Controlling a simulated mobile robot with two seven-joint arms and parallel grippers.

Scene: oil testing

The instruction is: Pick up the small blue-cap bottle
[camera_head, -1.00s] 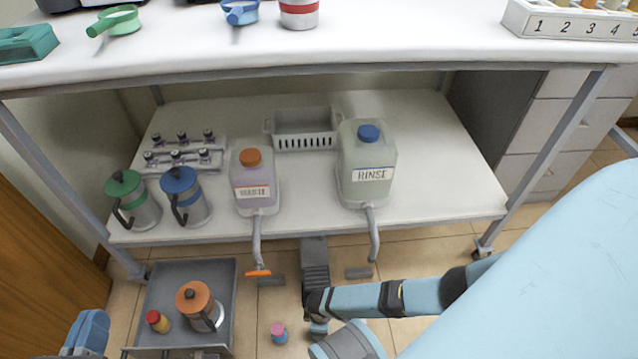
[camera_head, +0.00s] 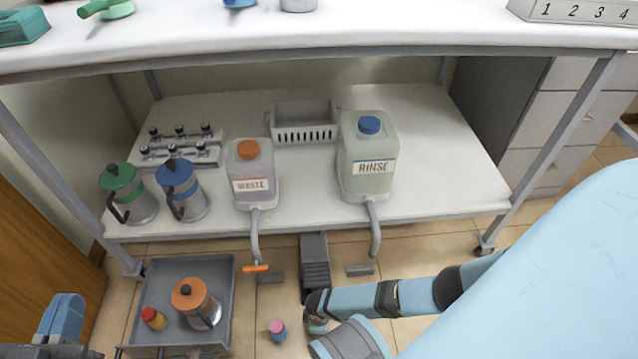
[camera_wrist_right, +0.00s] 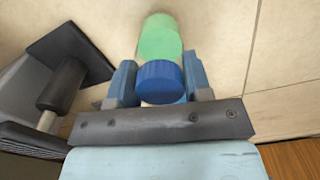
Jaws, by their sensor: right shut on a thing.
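In the right wrist view, a small bottle with a ribbed blue cap (camera_wrist_right: 160,82) and a translucent green body (camera_wrist_right: 160,40) sits between the two blue fingers of my right gripper (camera_wrist_right: 160,88). The gripper is shut on it near the cap, and the cap faces the camera. In the head view my right arm reaches in from the right over the floor; its gripper and this bottle are hidden there. My left gripper (camera_head: 62,318) is at the bottom left corner, left of the grey floor tray. Its blue fingers show, but their gap cannot be made out.
A grey tray (camera_head: 150,290) on the floor holds an orange-lidded canister (camera_head: 197,303) and a red-capped bottle (camera_head: 153,318). A pink-topped small bottle (camera_head: 277,331) stands on the floor. The lower shelf (camera_head: 440,190) holds waste (camera_head: 251,170) and rinse (camera_head: 367,160) jugs.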

